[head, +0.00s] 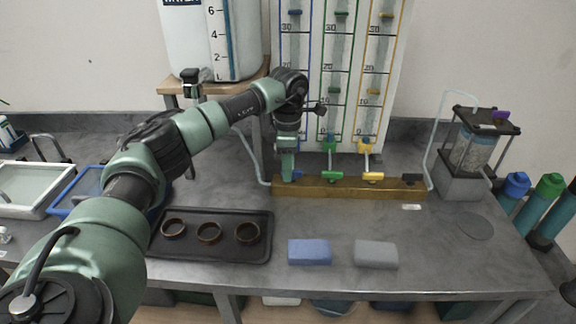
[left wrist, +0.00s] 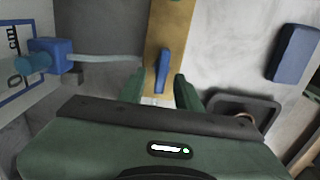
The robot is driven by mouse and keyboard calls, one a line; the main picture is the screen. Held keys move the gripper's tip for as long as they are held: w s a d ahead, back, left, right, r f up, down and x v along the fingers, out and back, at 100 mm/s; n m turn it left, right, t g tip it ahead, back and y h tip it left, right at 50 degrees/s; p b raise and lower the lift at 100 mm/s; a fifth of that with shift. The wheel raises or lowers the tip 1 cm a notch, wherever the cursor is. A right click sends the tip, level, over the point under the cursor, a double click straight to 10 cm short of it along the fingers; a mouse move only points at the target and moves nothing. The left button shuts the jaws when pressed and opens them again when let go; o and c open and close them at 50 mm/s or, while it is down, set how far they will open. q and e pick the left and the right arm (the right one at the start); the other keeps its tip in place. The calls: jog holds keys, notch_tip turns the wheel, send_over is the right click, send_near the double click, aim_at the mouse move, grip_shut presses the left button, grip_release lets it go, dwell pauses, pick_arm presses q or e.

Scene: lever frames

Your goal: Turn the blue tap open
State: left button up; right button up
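The blue tap (head: 297,174) is at the left end of the brass-coloured bar (head: 350,190) on the bench; my gripper mostly hides it in the head view. In the left wrist view its blue handle (left wrist: 162,70) lies lengthwise along the bar. My left gripper (head: 287,177) points down over the tap. In the left wrist view its two fingers (left wrist: 161,84) are apart, one on each side of the handle's near end, with gaps showing. I cannot tell how far above the bar the fingertips are. My right gripper is not in view.
A green tap (head: 332,175), a yellow tap (head: 373,176) and a black tap (head: 411,179) sit farther right on the bar. Tall gauge tubes stand behind. A dark tray (head: 212,252) with rings, a blue block (head: 309,252) and a grey block (head: 376,254) lie in front.

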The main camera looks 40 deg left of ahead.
pick_arm(q)
grip_shut()
jog(key=shift+n, duration=0.3)
jog(key=shift+s+d+r+n+p, duration=0.1)
jog(key=shift+n+p, duration=0.5)
jog(key=shift+n, duration=0.4)
jog(key=n+p, duration=0.1)
jog(key=n, duration=0.2)
jog(key=shift+s+d+n, duration=0.1)
jog(key=shift+n, duration=0.2)
jog(key=n, duration=0.2)
jog(key=n+p, duration=0.1)
jog(key=n, duration=0.3)
jog(key=shift+d+p, duration=0.3)
jog(key=shift+p, duration=0.1)
jog(key=n+p, duration=0.1)
jog(key=n, duration=0.4)
jog(key=shift+d, duration=0.2)
jog(key=shift+n, duration=0.5)
